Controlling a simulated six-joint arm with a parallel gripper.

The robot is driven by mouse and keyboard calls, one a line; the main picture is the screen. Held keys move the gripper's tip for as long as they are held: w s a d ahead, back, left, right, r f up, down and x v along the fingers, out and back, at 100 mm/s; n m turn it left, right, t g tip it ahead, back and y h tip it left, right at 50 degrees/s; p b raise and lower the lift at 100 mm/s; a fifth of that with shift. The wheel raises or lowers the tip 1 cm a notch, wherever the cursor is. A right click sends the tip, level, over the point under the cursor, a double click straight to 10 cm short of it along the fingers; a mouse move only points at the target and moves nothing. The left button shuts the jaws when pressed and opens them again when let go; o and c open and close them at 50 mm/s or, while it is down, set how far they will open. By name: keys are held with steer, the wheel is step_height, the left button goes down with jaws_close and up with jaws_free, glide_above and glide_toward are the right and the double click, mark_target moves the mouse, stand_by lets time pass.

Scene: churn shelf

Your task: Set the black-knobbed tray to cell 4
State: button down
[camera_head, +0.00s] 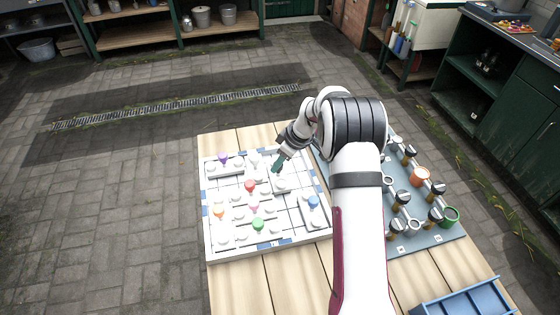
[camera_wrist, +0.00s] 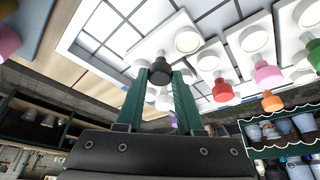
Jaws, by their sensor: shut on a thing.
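My gripper (camera_head: 277,168) is at the upper right part of the white gridded board (camera_head: 245,250). In the wrist view, its two green fingers (camera_wrist: 161,78) are shut on the black knob (camera_wrist: 160,68) of a white tray (camera_wrist: 168,42). In the head view, that white tray (camera_head: 284,184) shows below the fingertips, its knob mostly hidden by the fingers. I cannot tell whether the tray is lifted off the board. Cell numbers are not readable.
Other white trays on the board have red (camera_head: 250,186), purple (camera_head: 222,158), orange (camera_head: 218,211), pink (camera_head: 255,207), green (camera_head: 258,224) and blue (camera_head: 313,202) knobs. Right of the board is a grey mat (camera_head: 440,240) with several cups and black-topped pieces. A blue bin (camera_head: 462,300) stands front right.

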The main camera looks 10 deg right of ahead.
steer(key=shift+w, duration=0.1)
steer(key=shift+w, duration=2.25)
steer(key=c, duration=0.5)
jaws_free()
steer(key=shift+c, duration=0.2)
steer(key=shift+r, duration=0.1)
steer(key=v, duration=1.5)
steer(key=shift+s+r, duration=0.15)
steer(key=shift+r, duration=0.2)
